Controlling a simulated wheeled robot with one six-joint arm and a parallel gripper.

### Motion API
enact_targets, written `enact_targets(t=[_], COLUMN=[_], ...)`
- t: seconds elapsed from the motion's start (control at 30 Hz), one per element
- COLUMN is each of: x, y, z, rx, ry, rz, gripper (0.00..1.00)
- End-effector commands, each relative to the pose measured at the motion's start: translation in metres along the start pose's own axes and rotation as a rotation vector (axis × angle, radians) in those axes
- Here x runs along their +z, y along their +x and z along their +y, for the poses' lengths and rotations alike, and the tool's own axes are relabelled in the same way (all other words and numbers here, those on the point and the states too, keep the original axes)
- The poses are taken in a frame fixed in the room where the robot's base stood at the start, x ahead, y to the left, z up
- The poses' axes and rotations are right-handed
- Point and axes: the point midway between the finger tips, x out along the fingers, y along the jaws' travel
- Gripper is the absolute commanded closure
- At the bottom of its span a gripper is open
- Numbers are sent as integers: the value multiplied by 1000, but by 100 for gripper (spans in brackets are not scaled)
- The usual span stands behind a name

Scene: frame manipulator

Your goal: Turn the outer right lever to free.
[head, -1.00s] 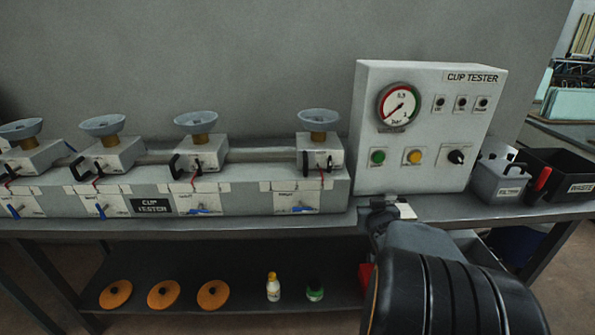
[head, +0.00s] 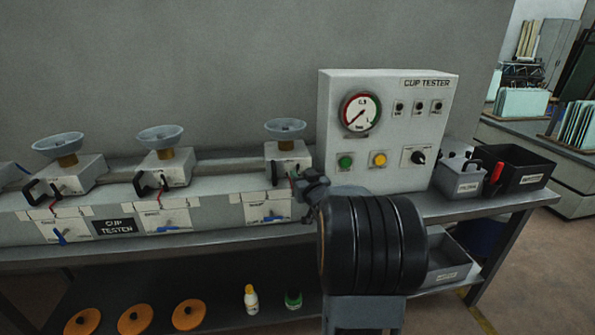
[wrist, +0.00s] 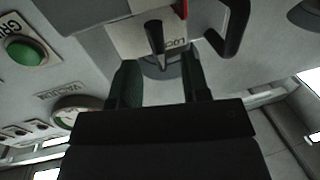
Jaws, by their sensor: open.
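The outer right cup unit (head: 283,152) is a pale block with a grey cup on top, just left of the tester panel. My gripper (head: 302,184) is at the right part of its front, hiding some of it. In the wrist view, a black lever (wrist: 155,38) on the unit's pale face points toward the gap between my dark green fingers, beside partly visible lettering starting "LOC". My gripper (wrist: 159,68) is open, one finger on each side of the lever's line. Contact cannot be told. A black loop handle (wrist: 236,25) is close by on the right.
The tester panel (head: 388,110), with its gauge and buttons, stands right of the unit. A blue lever (head: 272,218) is on the panel below the unit. Other cup units (head: 166,170) are to the left. Grey and black bins (head: 520,168) stand at the right end.

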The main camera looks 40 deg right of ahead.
Motion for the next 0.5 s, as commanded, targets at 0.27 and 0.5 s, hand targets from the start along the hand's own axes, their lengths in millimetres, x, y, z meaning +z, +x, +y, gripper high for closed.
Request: enact_targets(t=[0.27, 0.5], x=[0, 0], y=[31, 38], z=[0, 0], rx=[0, 1], ry=[1, 0], rz=[-1, -1], gripper=[57, 57])
